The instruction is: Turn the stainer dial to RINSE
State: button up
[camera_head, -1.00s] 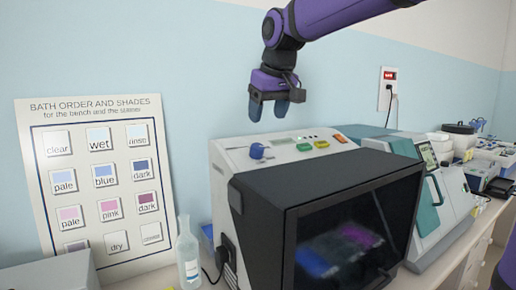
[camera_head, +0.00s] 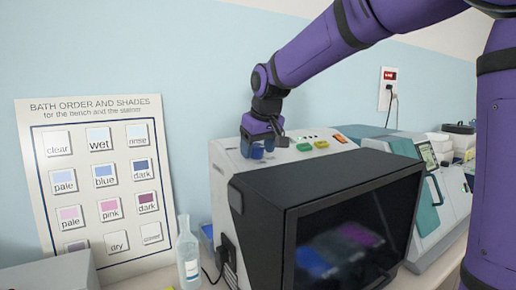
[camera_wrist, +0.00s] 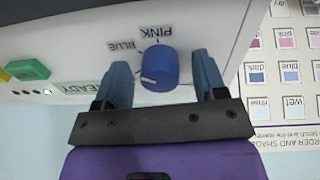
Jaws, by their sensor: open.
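The blue stainer dial (camera_wrist: 160,66) sits on the white top panel of the stainer (camera_head: 225,160). In the wrist view, the labels BLUE (camera_wrist: 122,45) and PINK (camera_wrist: 151,32) show beside the dial, upside down or slanted. A white mark on the dial faces the lower left. No RINSE label is visible on the panel. My gripper (camera_wrist: 163,78) is open, with one blue finger on each side of the dial and a visible gap at each side. In the head view, my gripper (camera_head: 262,150) is down at the dial and partly hides it.
Green (camera_head: 321,145) and orange buttons lie right of the dial. A READY label (camera_wrist: 75,88) and a lit green lamp show in the wrist view. The dark-windowed stainer front (camera_head: 330,190) juts forward. A bath chart (camera_head: 100,190) and a bottle (camera_head: 188,255) stand left.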

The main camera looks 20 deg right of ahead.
jog(key=shift+f, duration=0.1)
jog(key=c, duration=0.9)
jog(key=shift+c, duration=0.2)
